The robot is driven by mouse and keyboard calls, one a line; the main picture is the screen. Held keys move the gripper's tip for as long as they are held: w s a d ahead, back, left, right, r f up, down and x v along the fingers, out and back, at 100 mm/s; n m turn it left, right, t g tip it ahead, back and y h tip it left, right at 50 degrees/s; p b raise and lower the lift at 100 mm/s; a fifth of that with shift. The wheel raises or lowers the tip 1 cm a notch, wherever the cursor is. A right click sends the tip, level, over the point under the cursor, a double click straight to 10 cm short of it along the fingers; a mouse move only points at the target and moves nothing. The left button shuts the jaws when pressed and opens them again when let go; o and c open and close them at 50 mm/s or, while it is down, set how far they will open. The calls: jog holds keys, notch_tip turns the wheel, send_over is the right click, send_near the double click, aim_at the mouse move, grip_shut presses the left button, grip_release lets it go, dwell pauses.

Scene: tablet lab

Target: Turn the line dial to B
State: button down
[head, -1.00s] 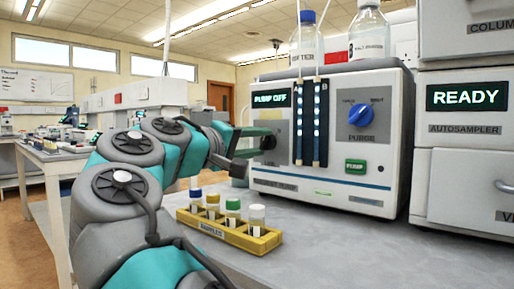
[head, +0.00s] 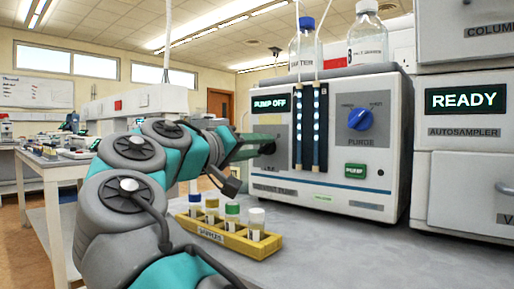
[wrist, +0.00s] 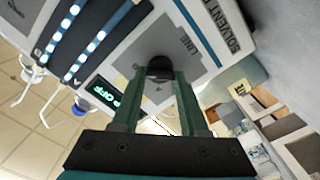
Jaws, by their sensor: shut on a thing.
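The line dial (wrist: 159,68) is a dark round knob on a grey plate marked LINE, on the front of the solvent pump (head: 352,182). In the wrist view my gripper (wrist: 159,78) has its two green fingers closed on either side of the dial. In the head view my gripper (head: 262,147) reaches the pump's left front, and the dial (head: 268,147) shows partly past the fingertips. The dial's pointer and the A and B marks around it cannot be read. The pump display (head: 269,103) reads PUMP OFF.
The blue purge knob (head: 360,119) and green pump button (head: 356,170) are on the same panel. A yellow rack (head: 232,238) of capped vials stands below my arm. The autosampler (head: 465,130) is at the right.

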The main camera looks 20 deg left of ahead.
jog(key=shift+c, duration=2.2)
grip_release()
jog(key=shift+s, duration=0.1)
jog(key=v, duration=0.7)
jog(key=shift+s, duration=0.3)
jog(key=shift+a, duration=0.15)
